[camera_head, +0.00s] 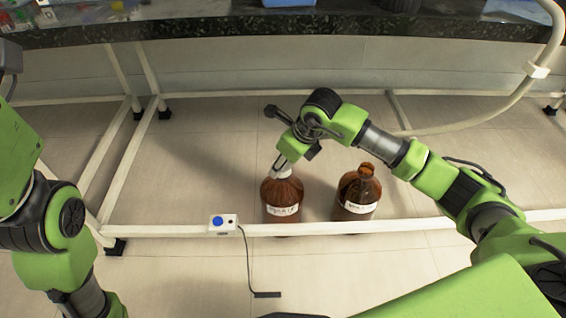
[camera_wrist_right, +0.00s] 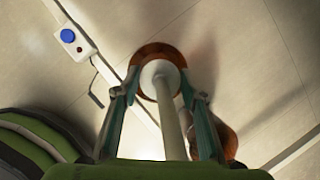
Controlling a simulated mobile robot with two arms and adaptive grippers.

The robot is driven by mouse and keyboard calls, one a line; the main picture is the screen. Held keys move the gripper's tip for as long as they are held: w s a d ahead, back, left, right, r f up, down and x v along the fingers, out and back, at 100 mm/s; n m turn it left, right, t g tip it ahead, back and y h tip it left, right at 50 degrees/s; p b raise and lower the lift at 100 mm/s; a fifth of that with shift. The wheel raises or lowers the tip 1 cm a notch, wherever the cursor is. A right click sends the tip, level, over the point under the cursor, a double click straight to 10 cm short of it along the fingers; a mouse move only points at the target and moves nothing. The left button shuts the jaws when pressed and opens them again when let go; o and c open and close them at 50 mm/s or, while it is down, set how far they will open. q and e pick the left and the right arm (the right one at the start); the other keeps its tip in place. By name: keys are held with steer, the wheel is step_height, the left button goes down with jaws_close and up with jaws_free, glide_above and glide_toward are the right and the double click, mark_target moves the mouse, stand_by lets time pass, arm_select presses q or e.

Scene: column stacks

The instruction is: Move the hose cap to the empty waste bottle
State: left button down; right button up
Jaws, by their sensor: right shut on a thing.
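Two brown bottles with white labels stand on the floor under the bench, the left bottle (camera_head: 282,202) and the right bottle (camera_head: 357,196). The right bottle's neck is bare. My right gripper (camera_head: 283,166) is over the left bottle's neck, shut on the white hose cap (camera_wrist_right: 158,76). In the right wrist view the fingers (camera_wrist_right: 160,84) flank the cap, and the pale hose (camera_wrist_right: 171,122) runs from it towards the camera. The left bottle's brown shoulder (camera_wrist_right: 152,50) shows around the cap. I cannot tell whether the cap is seated or just above the neck. My left gripper is out of view.
A white frame bar (camera_head: 330,229) runs in front of the bottles, with a blue-button box (camera_head: 223,224) on it. The dark bench top (camera_head: 190,27) is above. A thick pale hose (camera_head: 512,100) hangs at the right. Floor left of the bottles is clear.

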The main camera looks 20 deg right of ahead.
steer(key=shift+f, duration=0.4)
stand_by(0.5)
steer(key=o, duration=1.1)
steer(key=shift+o, duration=0.2)
steer(key=v, duration=1.2)
